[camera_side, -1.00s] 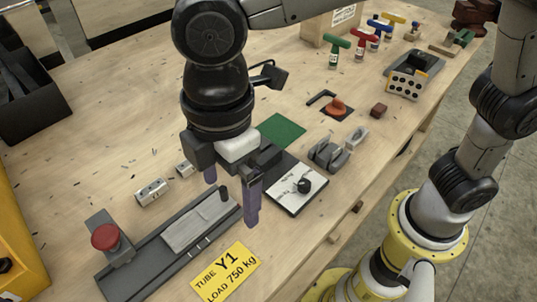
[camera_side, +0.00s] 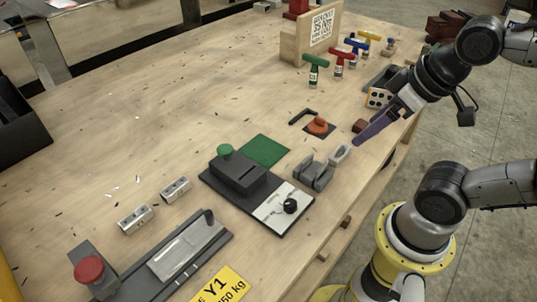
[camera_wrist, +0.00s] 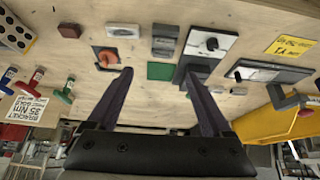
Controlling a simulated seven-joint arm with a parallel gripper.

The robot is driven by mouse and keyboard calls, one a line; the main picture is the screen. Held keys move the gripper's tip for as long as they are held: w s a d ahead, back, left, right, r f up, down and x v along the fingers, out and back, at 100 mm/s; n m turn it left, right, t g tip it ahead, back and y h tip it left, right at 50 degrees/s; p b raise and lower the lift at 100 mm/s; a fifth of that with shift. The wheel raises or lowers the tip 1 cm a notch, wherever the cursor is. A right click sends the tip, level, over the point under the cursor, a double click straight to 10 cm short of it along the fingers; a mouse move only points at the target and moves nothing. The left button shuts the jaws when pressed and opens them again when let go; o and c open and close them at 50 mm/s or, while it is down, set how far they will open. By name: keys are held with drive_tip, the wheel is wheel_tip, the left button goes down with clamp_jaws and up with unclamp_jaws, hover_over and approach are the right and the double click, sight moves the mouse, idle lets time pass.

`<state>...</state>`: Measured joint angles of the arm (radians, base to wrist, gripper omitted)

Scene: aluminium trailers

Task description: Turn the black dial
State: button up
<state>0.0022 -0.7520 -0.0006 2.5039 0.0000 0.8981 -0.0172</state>
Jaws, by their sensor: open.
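The black dial (camera_side: 290,206) is a small round knob on a white plate (camera_side: 268,215). The plate is at the right end of a dark box with a green button (camera_side: 225,150). In the wrist view the dial (camera_wrist: 211,43) shows on its white plate, up and to the right of my fingertips. My gripper (camera_side: 357,142) has long purple fingers and is up and to the right of the dial in the side view, well apart from it. In the wrist view my gripper (camera_wrist: 159,72) has its fingers spread with nothing between them.
A slider unit (camera_side: 185,250) with a red button (camera_side: 89,269) is at the lower left. Several coloured T-handles (camera_side: 314,68) stand at the back.

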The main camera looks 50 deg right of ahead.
drive_tip(key=shift+s, duration=0.1)
drive_tip(key=shift+c, duration=1.1)
drive_tip(key=n+g, duration=0.6)
drive_tip(key=n, duration=0.8)
hover_over(291, 203)
wheel_tip(291, 203, down, 3)
wheel_tip(291, 203, down, 13)
drive_tip(key=shift+r, duration=0.1)
clamp_jaws()
